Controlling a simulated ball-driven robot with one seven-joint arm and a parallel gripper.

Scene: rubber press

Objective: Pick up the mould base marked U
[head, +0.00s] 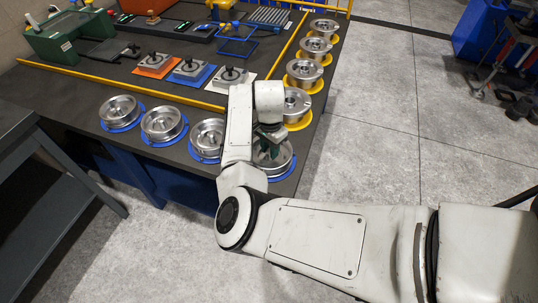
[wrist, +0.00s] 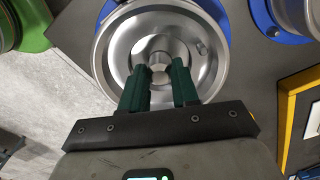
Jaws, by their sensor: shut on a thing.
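A round silver mould base (head: 283,165) with a raised rim and a central post stands at the front right of the bench, with a blue ring (head: 281,179) below it. My gripper (head: 269,147) reaches down over it. In the wrist view, the green fingers of my gripper (wrist: 160,75) are closed about the central post of this mould base (wrist: 205,70). I cannot tell whether it is clear of the ring. Three similar bases stand to its left on blue rings: the nearest (head: 207,134), the middle (head: 161,122) and the far left (head: 121,108). No letter U is legible on any.
Several silver mould parts (head: 304,70) stand on yellow rings along the bench's right edge. A yellow rail (head: 150,85) runs behind the blue-ringed row, with orange, blue and white fixtures (head: 188,70) beyond. Open grey floor (head: 375,120) lies right of the bench.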

